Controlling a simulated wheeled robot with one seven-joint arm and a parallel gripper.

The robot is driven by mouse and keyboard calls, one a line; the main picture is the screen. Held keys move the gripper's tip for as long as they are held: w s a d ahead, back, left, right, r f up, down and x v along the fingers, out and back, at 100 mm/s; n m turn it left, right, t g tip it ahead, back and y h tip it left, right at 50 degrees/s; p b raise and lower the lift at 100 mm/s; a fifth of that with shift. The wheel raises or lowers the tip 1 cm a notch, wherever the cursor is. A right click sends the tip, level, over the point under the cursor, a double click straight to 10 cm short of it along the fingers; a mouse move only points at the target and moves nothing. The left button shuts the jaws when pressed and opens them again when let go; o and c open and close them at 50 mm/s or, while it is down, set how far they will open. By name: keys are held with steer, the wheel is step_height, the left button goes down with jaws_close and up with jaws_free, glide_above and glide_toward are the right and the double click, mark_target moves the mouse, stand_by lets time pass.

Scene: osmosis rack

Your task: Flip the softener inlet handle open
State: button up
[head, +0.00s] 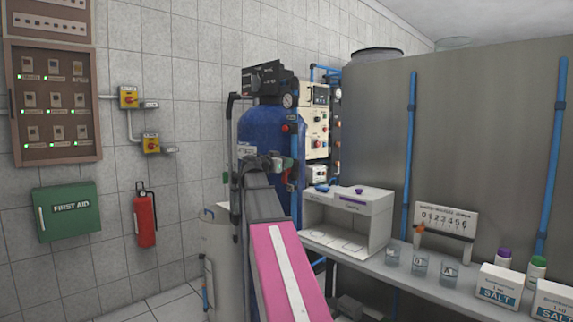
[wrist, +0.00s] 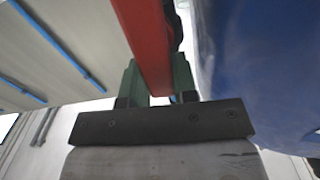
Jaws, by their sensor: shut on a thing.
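A red handle (wrist: 147,40) runs between the two green fingers of my gripper (wrist: 157,82) in the wrist view. My gripper is shut on it, and the handle extends away past the fingertips. The head view shows my gripper (head: 274,163) in front of the blue softener tank (head: 262,122), at its right side. The tank has a black control head (head: 268,78) on top. In the head view the held handle is mostly hidden by my gripper, so its valve and exact angle cannot be told.
A control panel (head: 316,122) and blue pipes stand just right of the tank. A bench (head: 372,262) with a white box (head: 350,220), beakers and salt packs runs along a large grey tank (head: 480,130). A fire extinguisher (head: 145,218) hangs on the left wall.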

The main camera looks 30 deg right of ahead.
steer(key=shift+w+n, duration=0.1)
steer(key=shift+n, duration=0.4)
steer(key=o, duration=0.9)
steer(key=v, duration=1.1)
